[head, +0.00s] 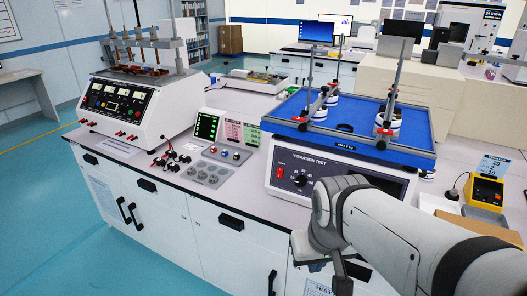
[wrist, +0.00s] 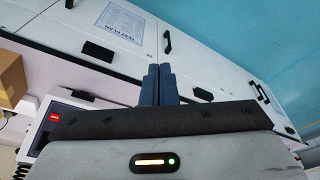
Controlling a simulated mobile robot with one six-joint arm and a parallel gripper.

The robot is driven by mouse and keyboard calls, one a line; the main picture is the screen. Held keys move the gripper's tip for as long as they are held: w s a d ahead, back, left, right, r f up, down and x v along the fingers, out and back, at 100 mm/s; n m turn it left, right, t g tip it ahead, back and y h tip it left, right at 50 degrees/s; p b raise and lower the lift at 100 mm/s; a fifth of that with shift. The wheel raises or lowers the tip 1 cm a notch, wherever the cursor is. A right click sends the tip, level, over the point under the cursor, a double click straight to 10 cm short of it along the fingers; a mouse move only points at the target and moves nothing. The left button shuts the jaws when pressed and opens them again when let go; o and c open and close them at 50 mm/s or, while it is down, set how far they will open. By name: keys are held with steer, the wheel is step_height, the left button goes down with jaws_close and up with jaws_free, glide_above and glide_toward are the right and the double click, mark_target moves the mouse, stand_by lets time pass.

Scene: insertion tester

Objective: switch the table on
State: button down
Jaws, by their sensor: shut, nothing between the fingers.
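The vibration test table has a blue top plate (head: 350,125) over a white base with a dark front panel (head: 325,172) marked "VIBRATION TEST". A red switch (head: 280,172) sits at the panel's left, with a round knob (head: 300,180) to its right. I cannot read the switch's position. My gripper (head: 342,286) points down in front of the bench, low and right of the switch, apart from it; its tips are cut off. In the wrist view, my gripper (wrist: 160,83) has its fingers together and empty. Part of a white-edged dark unit with a red patch (wrist: 54,117) shows at lower left.
My arm covers the panel's right part. Left of the table are a small control board (head: 212,145) and a white instrument (head: 135,103). Clamp posts stand on the blue plate. A yellow meter (head: 486,191) is at right. Cabinet fronts (wrist: 205,55) lie beyond my fingers.

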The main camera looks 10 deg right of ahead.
steer(key=shift+s+a, duration=0.1)
steer(key=shift+a, duration=0.1)
steer(key=w+f+n+t+y+b, duration=0.1)
steer(key=w+n+t, duration=0.5)
steer(key=w, duration=0.6)
steer(key=w+f+n+t+y+b, duration=0.2)
steer(key=w+n+t, duration=0.4)
steer(key=w+n, duration=0.5)
steer(key=shift+w+f+n+b, duration=0.3)
steer(key=shift+w+f+b, duration=0.25)
steer(key=shift+b, duration=0.4)
steer(key=shift+d, duration=0.1)
